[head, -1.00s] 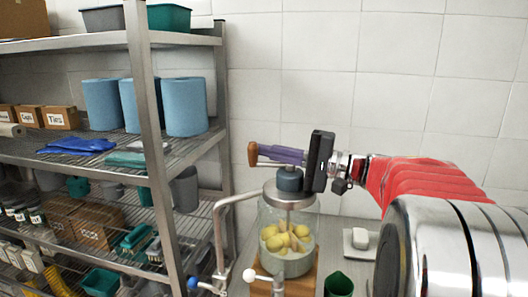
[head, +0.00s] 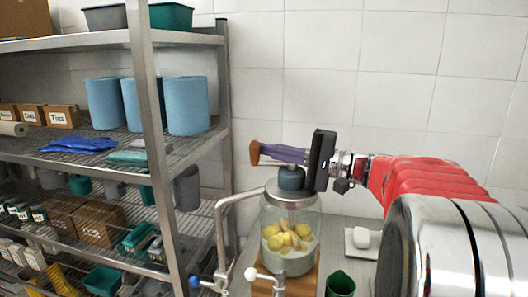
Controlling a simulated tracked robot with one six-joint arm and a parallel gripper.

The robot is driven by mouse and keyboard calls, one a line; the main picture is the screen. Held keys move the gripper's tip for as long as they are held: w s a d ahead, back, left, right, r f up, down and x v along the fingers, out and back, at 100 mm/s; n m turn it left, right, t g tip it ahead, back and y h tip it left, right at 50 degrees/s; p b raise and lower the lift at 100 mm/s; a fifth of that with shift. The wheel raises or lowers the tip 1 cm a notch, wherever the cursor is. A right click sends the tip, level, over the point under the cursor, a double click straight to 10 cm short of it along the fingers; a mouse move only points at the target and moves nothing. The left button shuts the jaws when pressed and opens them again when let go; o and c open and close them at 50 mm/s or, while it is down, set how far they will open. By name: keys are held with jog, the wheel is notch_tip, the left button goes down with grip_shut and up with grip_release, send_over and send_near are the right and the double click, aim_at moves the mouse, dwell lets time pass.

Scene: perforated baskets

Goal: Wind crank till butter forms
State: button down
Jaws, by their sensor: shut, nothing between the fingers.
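A glass churn jar (head: 290,260) stands on a wooden board (head: 262,287). It has a metal lid (head: 291,198) with a blue-grey housing (head: 291,178) on top. Yellow lumps (head: 286,238) sit in pale liquid inside the jar. A wooden crank knob (head: 254,153) stands up just left of my fingertips; the rest of the crank is largely hidden behind my fingers. My gripper (head: 264,150) has purple fingers reaching left from its black body, above the lid. The fingers are shut and empty, with their tips at or against the knob; contact cannot be told.
A bent metal pipe frame (head: 221,235) rises left of the jar. A metal shelf rack (head: 170,170) with blue rolls (head: 188,106) and bins fills the left. A green cup (head: 340,284) and a white block on a dish (head: 361,238) are right of the jar. A tiled wall is behind.

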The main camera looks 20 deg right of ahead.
jog(key=shift+f, duration=0.2)
jog(key=shift+w+d, duration=0.1)
jog(key=shift+d, duration=0.05)
jog(key=shift+w+d+f, duration=0.1)
jog(key=shift+w+d, duration=0.1)
jog(key=shift+d, duration=0.05)
jog(key=d, duration=1.2)
jog(key=shift+s+d+f, duration=0.2)
jog(key=shift+s+f, duration=0.1)
jog(key=shift+f, duration=0.05)
